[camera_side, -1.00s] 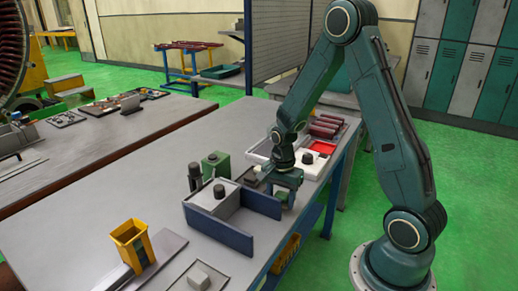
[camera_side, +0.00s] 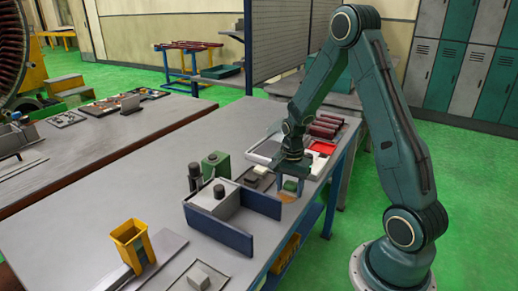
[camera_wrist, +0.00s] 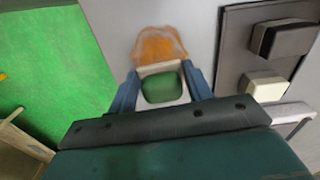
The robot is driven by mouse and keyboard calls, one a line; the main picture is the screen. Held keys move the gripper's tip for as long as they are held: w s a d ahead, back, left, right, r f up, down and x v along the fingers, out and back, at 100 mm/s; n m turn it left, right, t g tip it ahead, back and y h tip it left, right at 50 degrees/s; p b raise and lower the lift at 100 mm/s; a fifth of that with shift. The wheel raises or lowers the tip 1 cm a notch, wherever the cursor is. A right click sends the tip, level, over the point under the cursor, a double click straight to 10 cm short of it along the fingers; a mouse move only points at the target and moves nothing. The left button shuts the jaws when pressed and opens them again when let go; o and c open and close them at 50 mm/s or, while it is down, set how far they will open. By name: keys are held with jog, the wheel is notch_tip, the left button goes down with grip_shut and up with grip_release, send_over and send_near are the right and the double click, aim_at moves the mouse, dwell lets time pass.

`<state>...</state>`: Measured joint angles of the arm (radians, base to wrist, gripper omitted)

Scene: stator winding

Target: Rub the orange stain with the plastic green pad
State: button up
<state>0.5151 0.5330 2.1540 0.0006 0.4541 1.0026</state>
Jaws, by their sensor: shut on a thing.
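The green pad (camera_wrist: 161,88), with a pale edge along its far side, is between the blue fingers of my gripper (camera_wrist: 162,87) in the wrist view. My gripper (camera_side: 290,185) is shut on it. The pad also shows as a small green block in the side view (camera_side: 290,186). The orange stain (camera_wrist: 158,43) is a smeared patch on the grey table, just beyond the pad in the wrist view. In the side view the stain (camera_side: 288,197) shows below the pad, near the table's right edge. Whether the pad touches the table is unclear.
A grey tray (camera_wrist: 234,50) beside the stain holds a dark block (camera_wrist: 285,39) and a cream block (camera_wrist: 267,86). A blue-walled box (camera_side: 232,237), a green object (camera_side: 216,166) and a white tray with a red section (camera_side: 322,147) stand nearby. Green floor lies past the table edge.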

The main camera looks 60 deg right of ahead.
jog(key=shift+a, duration=3.05)
jog(key=shift+w+a, duration=0.1)
jog(key=shift+w, duration=0.15)
jog(key=shift+w+d, duration=0.15)
jog(key=shift+d, duration=3.8)
jog(key=shift+a, duration=3.6)
jog(key=r, duration=0.2)
jog(key=shift+a+r, duration=0.3)
jog(key=shift+r, duration=2.85)
jog(key=shift+w, duration=0.1)
